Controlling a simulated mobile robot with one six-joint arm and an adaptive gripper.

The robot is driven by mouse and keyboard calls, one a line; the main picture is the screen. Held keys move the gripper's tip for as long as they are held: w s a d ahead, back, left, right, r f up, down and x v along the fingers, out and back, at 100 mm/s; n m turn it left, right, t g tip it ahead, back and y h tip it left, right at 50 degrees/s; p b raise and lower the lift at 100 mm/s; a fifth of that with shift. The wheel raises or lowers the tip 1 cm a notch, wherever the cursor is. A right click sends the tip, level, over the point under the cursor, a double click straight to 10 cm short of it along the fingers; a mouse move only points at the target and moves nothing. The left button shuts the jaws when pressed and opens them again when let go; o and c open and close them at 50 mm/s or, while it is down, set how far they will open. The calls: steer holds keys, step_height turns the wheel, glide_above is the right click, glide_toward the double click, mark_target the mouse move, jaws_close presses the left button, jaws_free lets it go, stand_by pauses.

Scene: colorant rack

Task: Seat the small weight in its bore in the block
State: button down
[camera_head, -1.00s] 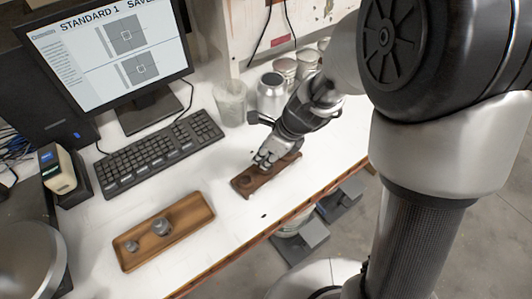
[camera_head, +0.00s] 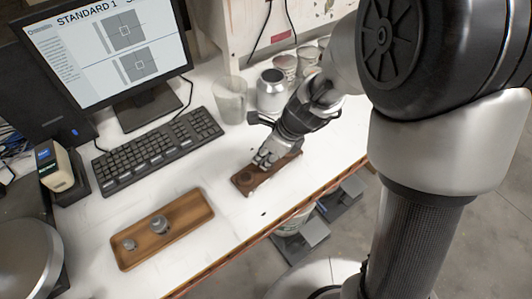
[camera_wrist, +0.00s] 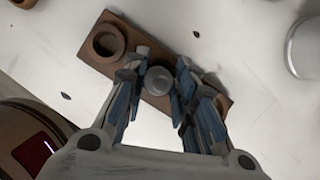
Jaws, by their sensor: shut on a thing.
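The dark brown block (camera_head: 241,185) lies on the white bench and also shows in the wrist view (camera_wrist: 128,66). A large round bore (camera_wrist: 107,43) is open near its left end in the wrist view. My gripper (camera_head: 264,161) is over the middle of the block, pointing down. In the wrist view its fingers (camera_wrist: 160,84) are shut on the small weight (camera_wrist: 159,79), a grey round piece seen from above. The weight's lower part and the bore beneath are hidden, so I cannot tell whether it is in the bore or above it.
A wooden tray (camera_head: 190,213) at the front left holds two grey weights, a smaller one (camera_head: 129,244) and a larger one (camera_head: 160,225). A keyboard (camera_head: 155,150), a clear cup (camera_head: 230,100) and a metal can (camera_head: 271,91) stand behind. The bench's front edge is close to the block.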

steer(key=shift+r, duration=0.15)
steer(key=shift+r+p, duration=0.6)
steer(key=shift+p, duration=0.3)
steer(key=shift+f+b, duration=0.55)
steer(key=shift+f, duration=0.25)
stand_by(0.7)
steer(key=shift+r, duration=0.2)
steer(key=shift+r+p, duration=0.65)
steer(key=shift+p, duration=0.25)
stand_by(0.4)
steer(key=shift+f+b, duration=0.65)
steer(key=shift+f, duration=0.2)
